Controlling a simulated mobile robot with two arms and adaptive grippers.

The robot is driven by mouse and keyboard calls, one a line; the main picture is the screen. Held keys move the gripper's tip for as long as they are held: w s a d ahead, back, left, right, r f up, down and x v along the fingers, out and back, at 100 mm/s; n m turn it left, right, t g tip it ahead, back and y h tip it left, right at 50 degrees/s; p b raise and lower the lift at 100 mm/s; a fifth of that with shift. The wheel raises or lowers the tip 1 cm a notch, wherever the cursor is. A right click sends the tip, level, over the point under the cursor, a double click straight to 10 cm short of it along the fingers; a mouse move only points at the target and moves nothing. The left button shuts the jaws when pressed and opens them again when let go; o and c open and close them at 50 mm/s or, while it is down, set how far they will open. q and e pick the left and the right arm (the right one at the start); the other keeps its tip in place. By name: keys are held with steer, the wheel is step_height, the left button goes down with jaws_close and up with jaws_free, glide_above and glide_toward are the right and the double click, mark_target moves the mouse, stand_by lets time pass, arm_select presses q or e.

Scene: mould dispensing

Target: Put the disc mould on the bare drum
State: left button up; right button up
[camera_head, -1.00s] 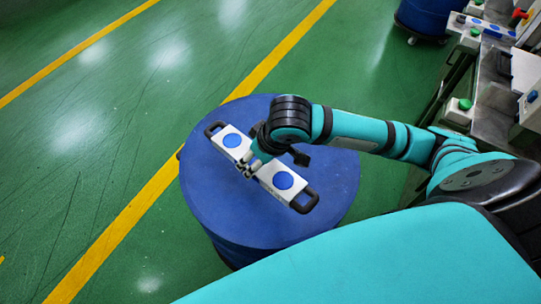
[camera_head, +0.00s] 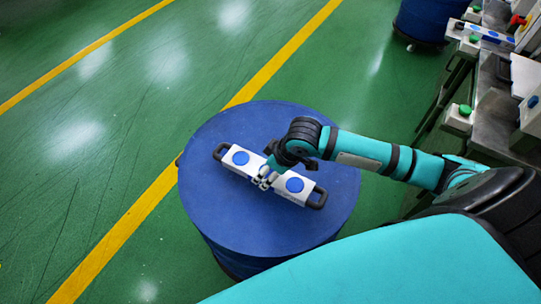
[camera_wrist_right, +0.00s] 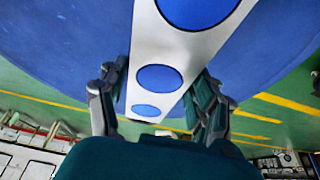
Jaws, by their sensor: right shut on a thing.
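The disc mould (camera_head: 266,175) is a white bar with blue discs and a black handle at each end. It lies over the top of the blue bare drum (camera_head: 225,215), slanting from upper left to lower right. My right gripper (camera_head: 263,180) is shut on the bar's middle. In the right wrist view, the fingers of the right gripper (camera_wrist_right: 158,100) stand on both sides of the mould (camera_wrist_right: 185,50), with the drum (camera_wrist_right: 75,40) behind it. I cannot tell whether the mould touches the drum top. My left gripper is not in view.
A machine bench (camera_head: 495,100) with green buttons stands along the right side. Another white bar with blue discs (camera_head: 487,34) lies at its far end. A second blue drum (camera_head: 425,18) stands at the back. Green floor with yellow lines is clear on the left.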

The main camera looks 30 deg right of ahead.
steer(key=w+d, duration=0.1)
steer(key=w, duration=0.1)
steer(key=w+d, duration=0.1)
steer(key=w, duration=0.1)
steer(key=w+d, duration=0.2)
steer(key=shift+w+f, duration=0.15)
steer(key=shift+w, duration=0.1)
steer(key=shift+s+a+f+p, duration=0.1)
steer(key=shift+f+p, duration=0.25)
steer(key=shift+f, duration=1.5)
steer(key=o, duration=1.7)
steer(key=shift+s, duration=0.1)
steer(key=v, duration=1.2)
